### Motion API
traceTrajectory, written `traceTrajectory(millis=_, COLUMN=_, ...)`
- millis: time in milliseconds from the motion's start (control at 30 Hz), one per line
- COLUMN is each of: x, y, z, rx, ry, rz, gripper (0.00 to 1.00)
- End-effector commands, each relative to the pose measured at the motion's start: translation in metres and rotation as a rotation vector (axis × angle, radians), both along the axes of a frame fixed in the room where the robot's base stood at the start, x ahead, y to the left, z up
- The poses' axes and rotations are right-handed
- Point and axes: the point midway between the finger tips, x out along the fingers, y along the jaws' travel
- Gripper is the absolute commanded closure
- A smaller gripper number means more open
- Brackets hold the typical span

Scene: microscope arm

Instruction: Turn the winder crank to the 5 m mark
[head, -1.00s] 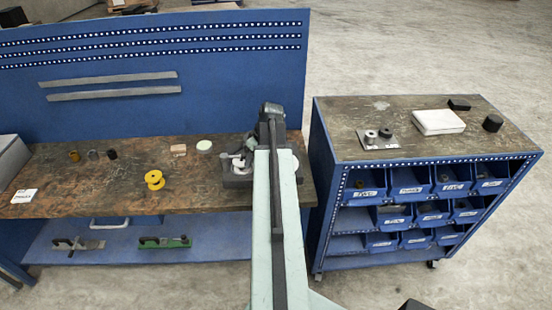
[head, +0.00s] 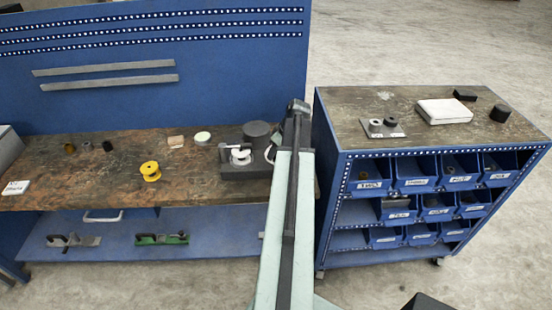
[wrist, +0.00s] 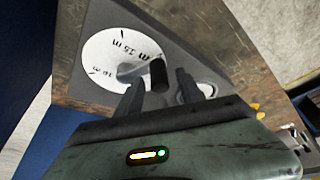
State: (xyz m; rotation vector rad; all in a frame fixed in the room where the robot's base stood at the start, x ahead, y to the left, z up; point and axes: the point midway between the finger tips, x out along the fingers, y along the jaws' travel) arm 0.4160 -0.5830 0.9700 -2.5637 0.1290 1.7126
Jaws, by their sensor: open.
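The winder has a dark base (head: 235,173) on the bench, with a dark round drum (head: 256,132) behind. Its white dial (wrist: 100,64) shows in the wrist view with metre marks; 15 m and 10 m are readable, another is partly covered. In the head view my arm hides most of the dial. A grey crank arm (wrist: 134,71) lies over the dial and carries a black upright knob (wrist: 158,75). My gripper (wrist: 160,84) is open, its two dark fingers on either side of the knob. Contact cannot be told. The head view hides the fingers.
A small white reel (head: 241,157) sits on the winder base left of the dial. A yellow spool (head: 151,171) stands on the bench further left. A blue bin cart (head: 335,175) stands close to the right of my arm.

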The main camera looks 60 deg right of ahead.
Motion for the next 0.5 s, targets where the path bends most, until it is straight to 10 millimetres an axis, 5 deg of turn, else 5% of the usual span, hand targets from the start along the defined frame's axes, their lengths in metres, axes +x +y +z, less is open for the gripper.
traceTrajectory(millis=267, x=0.0014, y=0.0000, z=-0.0020, rx=0.000, ry=0.000, rz=0.000, gripper=0.58)
traceTrajectory(millis=400, x=0.0013, y=0.0000, z=-0.0021, rx=0.000, ry=0.000, rz=0.000, gripper=0.97)
traceTrajectory(millis=500, x=0.0012, y=0.0000, z=-0.0021, rx=0.000, ry=0.000, rz=0.000, gripper=1.00)
